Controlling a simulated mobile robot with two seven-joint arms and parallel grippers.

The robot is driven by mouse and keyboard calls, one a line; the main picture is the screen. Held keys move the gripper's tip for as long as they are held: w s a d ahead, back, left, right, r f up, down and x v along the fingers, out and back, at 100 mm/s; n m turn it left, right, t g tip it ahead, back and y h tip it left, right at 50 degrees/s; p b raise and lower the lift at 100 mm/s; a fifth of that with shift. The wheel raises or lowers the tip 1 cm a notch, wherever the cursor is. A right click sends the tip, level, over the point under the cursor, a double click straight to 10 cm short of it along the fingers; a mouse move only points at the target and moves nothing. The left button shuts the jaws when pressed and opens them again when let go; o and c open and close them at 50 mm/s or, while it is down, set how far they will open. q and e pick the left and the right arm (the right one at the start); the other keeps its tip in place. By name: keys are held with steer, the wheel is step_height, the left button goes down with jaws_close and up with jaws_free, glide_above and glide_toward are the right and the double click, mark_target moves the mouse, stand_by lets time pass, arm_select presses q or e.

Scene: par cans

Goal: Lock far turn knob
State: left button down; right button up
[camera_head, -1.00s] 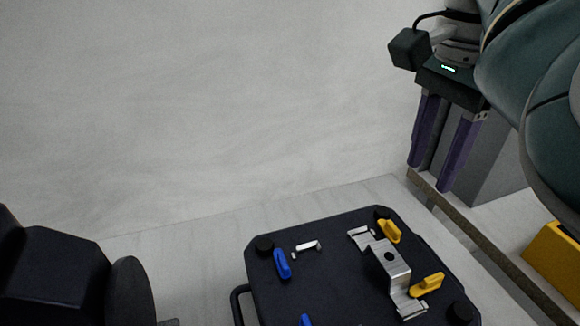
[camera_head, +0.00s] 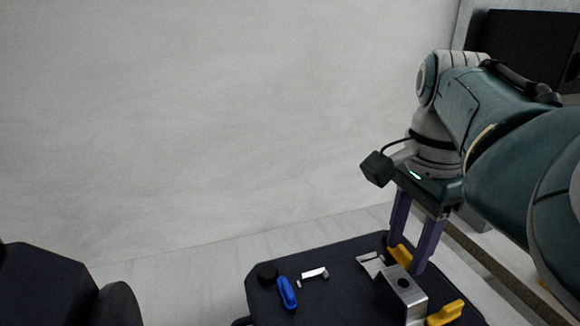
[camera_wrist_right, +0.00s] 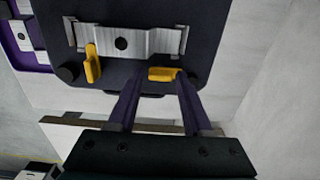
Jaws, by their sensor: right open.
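The far yellow turn knob (camera_head: 400,254) sits on the black case (camera_head: 335,285), beside a silver metal bracket (camera_head: 405,292). My right gripper (camera_head: 411,246) is open, pointing down with its purple fingers at this knob. In the right wrist view, the far knob (camera_wrist_right: 162,74) lies between the open fingertips (camera_wrist_right: 158,78), close to the right one; I cannot tell if they touch. Its handle lies crosswise there, along the bracket (camera_wrist_right: 135,42). The near yellow knob (camera_head: 445,313) stands at the bracket's other end. My left gripper is not in view.
A blue knob (camera_head: 287,292) and a small white latch piece (camera_head: 314,273) are on the case's left part. A black corner foot (camera_head: 267,272) stands beside them. A ledge (camera_head: 500,272) runs along the right. The pale wall behind is bare.

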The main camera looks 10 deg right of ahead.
steer(key=shift+c, duration=0.3)
jaws_close()
steer(key=shift+r, duration=0.1)
